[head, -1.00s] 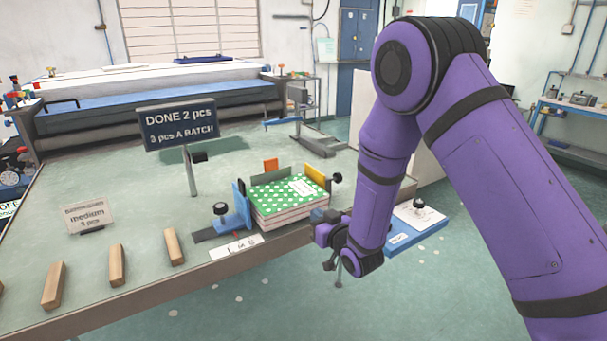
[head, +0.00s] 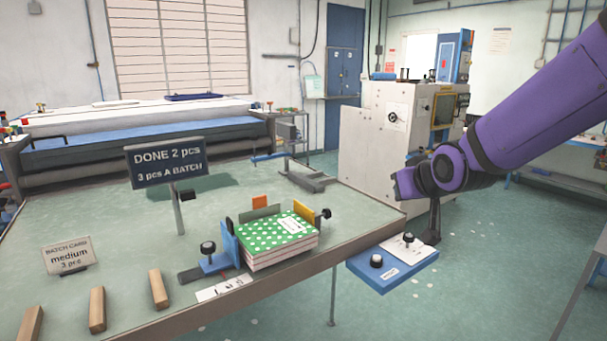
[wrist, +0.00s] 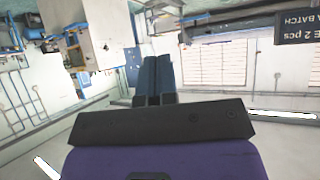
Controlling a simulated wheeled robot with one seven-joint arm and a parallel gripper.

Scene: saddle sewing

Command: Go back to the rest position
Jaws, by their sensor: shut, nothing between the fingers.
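My gripper (wrist: 153,70) shows in the wrist view, with its two dark blue fingers together and nothing between them. It points away from the bench, toward the room's far side. In the head view my purple arm comes in from the upper right and bends near the machine, beyond the right end of the bench. The stack with a green, white-dotted cover (head: 275,236) sits in the blue-sided fixture (head: 228,245) at the bench's front edge, clear of my arm.
The bench (head: 110,225) carries a sign reading "DONE 2 pcs" (head: 167,160), a batch card (head: 68,256) and wooden blocks (head: 158,288). A blue control box (head: 385,272) is at its right edge. A pale machine (head: 375,145) stands behind my arm.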

